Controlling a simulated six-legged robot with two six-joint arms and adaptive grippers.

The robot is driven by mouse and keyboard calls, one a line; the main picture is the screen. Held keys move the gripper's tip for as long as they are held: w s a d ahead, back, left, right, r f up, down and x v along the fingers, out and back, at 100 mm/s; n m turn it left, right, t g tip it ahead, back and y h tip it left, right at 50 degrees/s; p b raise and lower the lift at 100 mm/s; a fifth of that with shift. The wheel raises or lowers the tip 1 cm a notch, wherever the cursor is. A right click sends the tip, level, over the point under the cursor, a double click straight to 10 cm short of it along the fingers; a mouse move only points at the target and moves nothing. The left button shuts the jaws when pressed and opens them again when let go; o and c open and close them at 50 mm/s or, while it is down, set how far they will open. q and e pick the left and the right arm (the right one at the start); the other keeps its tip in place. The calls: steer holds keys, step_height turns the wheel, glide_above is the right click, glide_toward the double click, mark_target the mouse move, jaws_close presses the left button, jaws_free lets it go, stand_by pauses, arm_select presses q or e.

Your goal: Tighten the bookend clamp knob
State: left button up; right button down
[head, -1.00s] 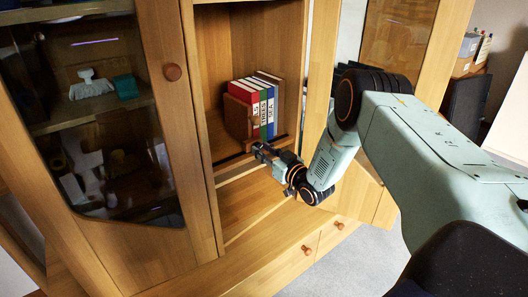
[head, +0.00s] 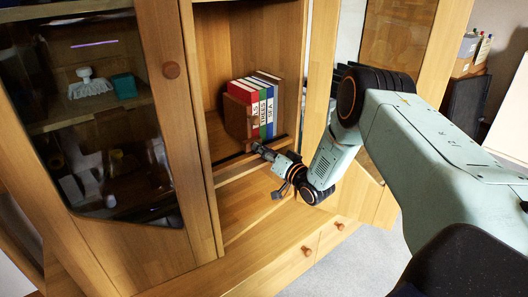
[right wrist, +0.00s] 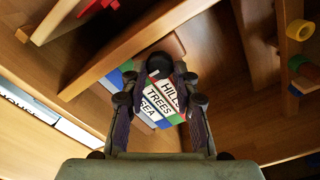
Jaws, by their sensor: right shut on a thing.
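The wooden bookend (head: 237,118) stands on the cabinet shelf against a row of upright books (head: 262,106). The right wrist view shows the book spines (right wrist: 158,104), reading HILLS, TREES and SEA. My right gripper (head: 256,147) reaches in from the right, low at the front of the bookend. In the right wrist view its two fingers (right wrist: 158,72) are closed around a round dark knob (right wrist: 159,63). In the head view the knob is hidden by the gripper. My left gripper is in neither view.
Another open door (head: 398,40) is at the right, behind my arm. The lower compartment (head: 250,205) looks empty.

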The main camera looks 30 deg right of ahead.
steer(key=shift+f, duration=0.1)
stand_by(0.3)
steer(key=c, duration=1)
jaws_free()
steer(key=s, duration=1.2)
steer(key=shift+d, duration=0.4)
